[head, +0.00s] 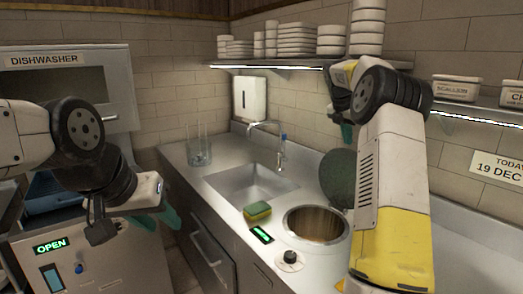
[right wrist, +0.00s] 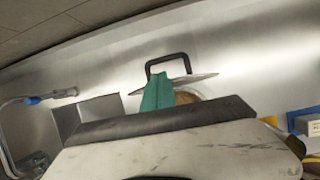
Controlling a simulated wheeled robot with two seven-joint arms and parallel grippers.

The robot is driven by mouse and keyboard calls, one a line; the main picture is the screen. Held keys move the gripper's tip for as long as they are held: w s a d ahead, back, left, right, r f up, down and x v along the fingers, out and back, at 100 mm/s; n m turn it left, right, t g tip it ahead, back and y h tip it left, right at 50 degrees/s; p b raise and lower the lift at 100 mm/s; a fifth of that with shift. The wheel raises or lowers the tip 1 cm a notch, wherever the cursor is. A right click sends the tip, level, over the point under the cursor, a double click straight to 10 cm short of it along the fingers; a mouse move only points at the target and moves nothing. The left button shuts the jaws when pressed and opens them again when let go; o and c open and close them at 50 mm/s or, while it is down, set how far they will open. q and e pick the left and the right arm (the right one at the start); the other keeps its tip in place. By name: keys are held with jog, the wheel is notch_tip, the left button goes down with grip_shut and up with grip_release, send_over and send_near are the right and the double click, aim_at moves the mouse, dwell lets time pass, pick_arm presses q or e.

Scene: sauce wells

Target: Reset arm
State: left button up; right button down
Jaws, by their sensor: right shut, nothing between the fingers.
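My right arm rises on the right in the head view, and its right gripper (head: 346,132) is partly hidden behind my own wrist. In the right wrist view, the teal fingers of the right gripper (right wrist: 158,92) are shut together with nothing between them. My left gripper (head: 160,214) is at the left in the head view, in front of the dishwasher side. Its teal fingers show, but their gap is unclear. A dark round lid (head: 338,178) stands tilted beside the round well (head: 316,224). In the right wrist view a black handle (right wrist: 168,60) and a thin disc edge show behind the fingers.
The steel counter (head: 224,193) holds a sink (head: 250,184), a faucet (head: 281,150), a clear container (head: 199,152), a yellow-green sponge (head: 257,211) and a knob (head: 290,260). A shelf (head: 300,65) with stacked white dishes hangs above. The dishwasher (head: 60,60) is at the left.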

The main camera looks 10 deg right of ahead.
jog(key=s+a+r+m+t+y, duration=0.1)
jog(key=s+a+r+m, duration=0.3)
jog(key=s+a, duration=0.5)
jog(key=s+a+r+m+t+y, duration=0.1)
jog(key=s+a+r+m+y, duration=0.15)
jog(key=s+a+m, duration=0.6)
jog(key=s+a+f+m+y, duration=0.1)
jog(key=s+a+f+m, duration=0.1)
jog(key=s, duration=0.5)
jog(key=s+a+f+m+t, duration=0.1)
jog(key=s+a+f+m, duration=0.2)
jog(key=s, duration=0.4)
jog(key=s+a+f+m+y, duration=0.1)
jog(key=s+a+f+m, duration=0.2)
jog(key=s, duration=0.5)
jog(key=shift+f+m+t+y, duration=0.35)
jog(key=shift+f+m, duration=0.1)
jog(key=shift+m, duration=0.8)
jog(key=shift+s+d, duration=0.1)
